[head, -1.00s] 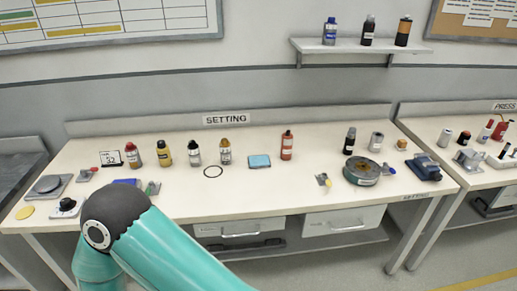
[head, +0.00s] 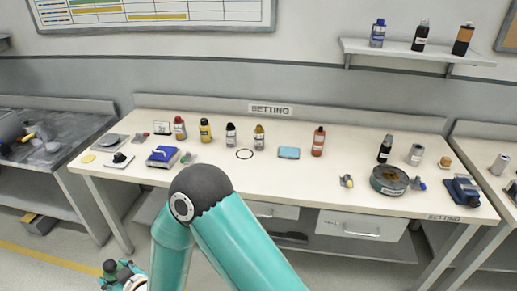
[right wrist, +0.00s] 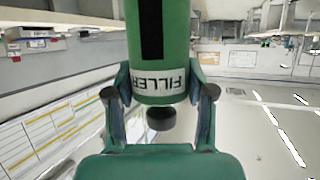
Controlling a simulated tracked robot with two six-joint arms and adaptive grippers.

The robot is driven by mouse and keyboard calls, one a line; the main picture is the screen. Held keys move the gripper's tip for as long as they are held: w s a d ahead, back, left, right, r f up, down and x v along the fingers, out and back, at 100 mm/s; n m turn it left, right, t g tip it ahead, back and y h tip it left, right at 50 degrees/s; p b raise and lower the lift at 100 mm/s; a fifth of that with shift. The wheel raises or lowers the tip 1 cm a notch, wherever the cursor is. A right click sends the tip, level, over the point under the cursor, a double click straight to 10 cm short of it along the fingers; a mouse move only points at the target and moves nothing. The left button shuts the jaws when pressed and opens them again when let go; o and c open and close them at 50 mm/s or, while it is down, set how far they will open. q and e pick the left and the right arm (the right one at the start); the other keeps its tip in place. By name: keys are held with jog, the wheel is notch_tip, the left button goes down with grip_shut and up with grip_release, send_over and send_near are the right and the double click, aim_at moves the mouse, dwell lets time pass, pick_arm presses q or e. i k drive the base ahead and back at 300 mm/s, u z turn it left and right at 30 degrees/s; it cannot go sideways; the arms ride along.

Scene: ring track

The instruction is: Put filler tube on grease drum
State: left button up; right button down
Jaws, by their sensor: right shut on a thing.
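The filler tube (right wrist: 160,50) is a green cylinder with a black stripe and a white band lettered FILLER. In the right wrist view it stands between the fingers of my right gripper (right wrist: 160,97), which is shut on it. A dark round end shows below the tube. In the head view my right gripper (head: 118,272) is low at the bottom left, in front of the bench and far from the drum. The likely grease drum (head: 389,180) is a low, round, dark green can with a brownish top, at the right of the bench. My left gripper is not in view.
The SETTING bench (head: 270,180) holds several bottles, a black ring (head: 244,154), a light-blue pad (head: 289,152), and a blue device (head: 462,191) right of the drum. Small fittings sit close on both sides of the drum. The bench's front middle is clear.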

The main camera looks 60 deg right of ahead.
aim_at(390, 174)
jog(key=k, duration=1.2)
